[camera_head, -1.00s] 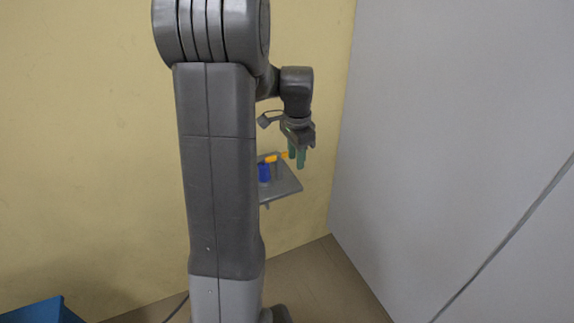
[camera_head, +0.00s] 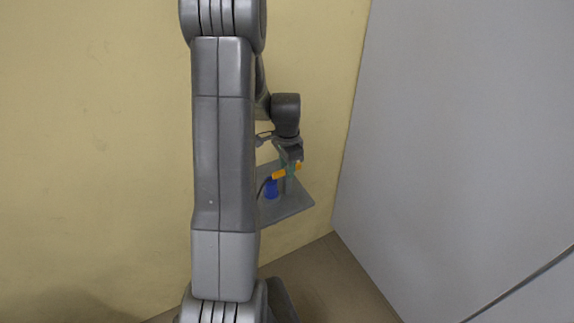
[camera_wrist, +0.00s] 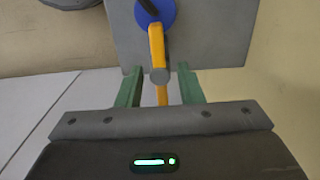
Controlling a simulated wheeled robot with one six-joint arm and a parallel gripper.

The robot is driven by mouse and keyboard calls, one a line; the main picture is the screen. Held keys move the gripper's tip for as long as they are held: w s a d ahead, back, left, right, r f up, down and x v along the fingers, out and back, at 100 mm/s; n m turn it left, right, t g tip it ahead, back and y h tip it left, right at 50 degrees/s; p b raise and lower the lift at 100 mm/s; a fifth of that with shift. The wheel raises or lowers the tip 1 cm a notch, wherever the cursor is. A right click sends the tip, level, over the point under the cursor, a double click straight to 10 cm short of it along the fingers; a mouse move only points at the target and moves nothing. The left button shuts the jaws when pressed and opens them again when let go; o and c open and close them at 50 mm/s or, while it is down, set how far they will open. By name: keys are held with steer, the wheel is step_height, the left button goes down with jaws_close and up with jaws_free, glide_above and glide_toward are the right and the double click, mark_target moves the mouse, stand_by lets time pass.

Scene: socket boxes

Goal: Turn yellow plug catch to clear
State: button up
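The yellow-orange catch (camera_wrist: 156,42) is a bar that runs from the blue plug (camera_wrist: 166,14) toward my gripper in the wrist view. It ends in a grey round tip. My gripper (camera_wrist: 160,72) has two green fingers standing apart, one on each side of the bar's near end, with gaps visible. In the head view the catch (camera_head: 279,175) shows above the blue plug (camera_head: 271,189), and my gripper (camera_head: 288,164) is right over it. A second short orange piece (camera_wrist: 162,96) shows between the fingers. Contact with the bar is not clear.
The plug sits on a grey plate (camera_head: 292,206) by the yellow wall (camera_head: 110,130). A white-grey wall (camera_head: 460,130) stands on the right. A dark cable runs to the plug. Open floor (camera_head: 340,280) lies below the plate.

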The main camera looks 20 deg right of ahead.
steer(key=shift+c, duration=0.4)
jaws_close()
steer(key=shift+n, duration=0.4)
steer(key=n+b, duration=0.2)
steer(key=shift+f+n, duration=0.1)
steer(key=shift+n, duration=0.3)
steer(key=n+b, duration=0.2)
steer(key=n, duration=0.3)
steer(key=n+b, duration=0.1)
steer(key=n, duration=0.3)
steer(key=shift+n, duration=0.4)
steer(key=shift+n+b, duration=0.6)
steer(key=shift+n, duration=1.7)
